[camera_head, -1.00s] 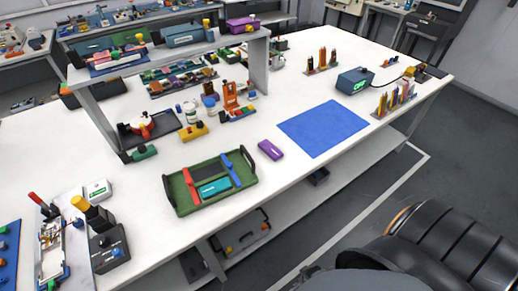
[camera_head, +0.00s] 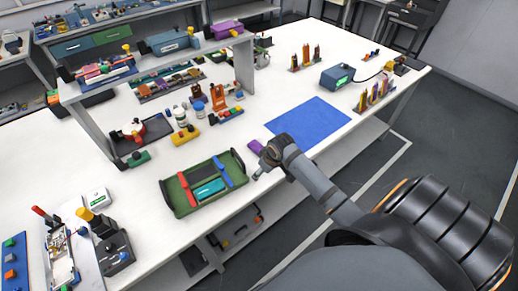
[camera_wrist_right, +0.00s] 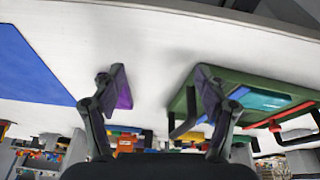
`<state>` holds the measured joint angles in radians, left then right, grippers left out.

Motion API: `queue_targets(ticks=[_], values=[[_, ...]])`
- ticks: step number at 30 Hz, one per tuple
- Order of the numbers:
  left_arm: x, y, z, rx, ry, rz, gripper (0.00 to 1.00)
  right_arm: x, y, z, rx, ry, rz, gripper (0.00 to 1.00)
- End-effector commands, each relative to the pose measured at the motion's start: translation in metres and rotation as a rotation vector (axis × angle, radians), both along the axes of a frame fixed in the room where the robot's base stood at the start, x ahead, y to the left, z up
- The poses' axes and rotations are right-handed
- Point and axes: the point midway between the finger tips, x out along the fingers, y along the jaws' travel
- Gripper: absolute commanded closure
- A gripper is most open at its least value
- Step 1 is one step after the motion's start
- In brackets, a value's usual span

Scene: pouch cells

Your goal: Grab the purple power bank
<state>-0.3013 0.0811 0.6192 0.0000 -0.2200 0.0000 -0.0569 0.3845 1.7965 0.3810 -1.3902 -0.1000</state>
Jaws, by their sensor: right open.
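The purple power bank (camera_head: 255,147) lies on the white table between the blue mat and the green tray, partly hidden by my right gripper (camera_head: 264,160) in the head view. In the right wrist view the purple power bank (camera_wrist_right: 123,88) shows beside the left-hand finger, partly behind it. My right gripper (camera_wrist_right: 160,86) is open, its fingers spread wide with bare table between them. Whether a finger touches the power bank cannot be told. My left gripper is not in view.
The green tray (camera_head: 176,200) with red, blue and teal items stands close beside the right gripper. The blue mat (camera_head: 310,122) lies flat on the other side. Small bottles and a yellow block (camera_head: 185,136) stand farther back. The table's front edge runs below the arm.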

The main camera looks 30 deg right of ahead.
Motion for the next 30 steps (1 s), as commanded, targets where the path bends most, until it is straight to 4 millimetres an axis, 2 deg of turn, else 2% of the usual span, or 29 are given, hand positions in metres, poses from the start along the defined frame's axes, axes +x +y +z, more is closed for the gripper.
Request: queue_targets(ticks=[1, 6, 9, 12, 16, 24, 30], values=[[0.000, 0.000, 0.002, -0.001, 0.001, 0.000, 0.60, 0.017, -0.012, 0.012, 0.000, -0.011, -0.001, 0.26], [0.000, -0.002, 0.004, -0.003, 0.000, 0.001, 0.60, 0.059, -0.045, 0.045, 0.028, -0.037, -0.009, 0.26], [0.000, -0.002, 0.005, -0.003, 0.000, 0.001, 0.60, 0.075, -0.061, 0.062, 0.042, -0.050, -0.018, 0.26], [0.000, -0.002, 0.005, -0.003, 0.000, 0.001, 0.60, 0.081, -0.066, 0.068, 0.050, -0.055, -0.022, 0.26], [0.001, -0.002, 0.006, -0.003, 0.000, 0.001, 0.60, 0.083, -0.066, 0.060, 0.053, -0.052, -0.023, 0.26], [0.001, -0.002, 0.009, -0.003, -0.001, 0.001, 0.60, 0.099, -0.063, 0.022, 0.053, -0.053, -0.023, 0.26], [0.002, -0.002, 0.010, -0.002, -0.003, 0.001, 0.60, 0.102, -0.063, 0.016, 0.052, -0.055, -0.021, 0.26]])
